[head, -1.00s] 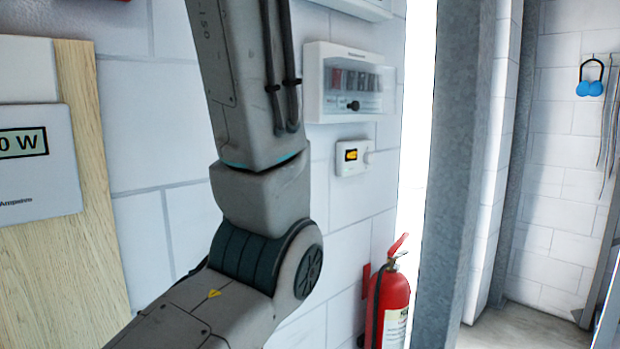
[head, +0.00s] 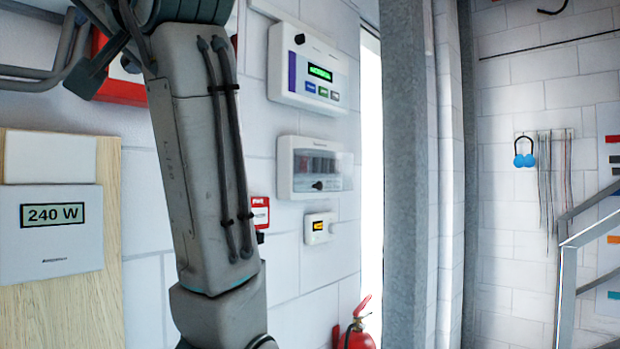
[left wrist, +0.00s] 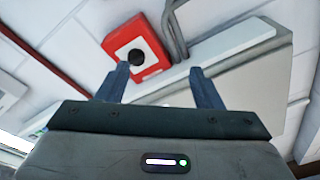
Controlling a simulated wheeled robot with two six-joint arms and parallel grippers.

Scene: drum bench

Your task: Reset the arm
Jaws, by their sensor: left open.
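My left gripper (left wrist: 158,68) is open, with two dark fingers spread and nothing between them. In the left wrist view it points at a white wall with a red box (left wrist: 118,40) bearing a round black knob, just beyond the fingertips. I cannot tell how far apart they are. In the head view my grey left arm stands upright left of centre, running out at the top. The arm partly hides a red-framed fixture (head: 122,92) on the wall. My right gripper is not in view.
A 240 W display panel (head: 52,232) hangs on a wooden board at left. A lit controller (head: 310,68), a breaker box (head: 318,186) and a small thermostat (head: 319,228) are right of my arm. A fire extinguisher (head: 355,338), a grey column (head: 404,180) and a metal railing (head: 568,290) stand further right.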

